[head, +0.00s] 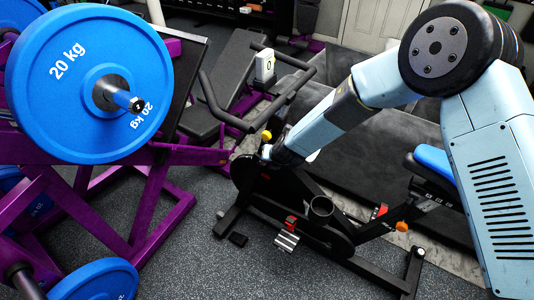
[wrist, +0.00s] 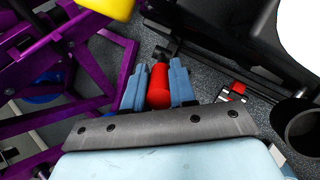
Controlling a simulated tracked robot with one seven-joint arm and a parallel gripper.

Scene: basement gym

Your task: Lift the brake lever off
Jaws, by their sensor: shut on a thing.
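The brake lever (wrist: 159,88) shows in the wrist view as a red rounded piece with a dark stem beyond it. My gripper (wrist: 157,80) has its two blue-grey fingers on either side of the red piece, shut on it. In the head view, my gripper (head: 267,152) is at the upper front of the black exercise bike (head: 322,232), below the handlebars. The lever cannot be made out there, hidden by my gripper and arm. Whether the lever still touches the bike is not clear.
A yellow knob (head: 266,135) sits just above my gripper; it is also at the top of the wrist view (wrist: 105,8). A purple rack (head: 150,205) with blue 20 kg plates (head: 65,95) stands close on the left. Black handlebars (head: 235,120) overhang. Open grey floor lies in front.

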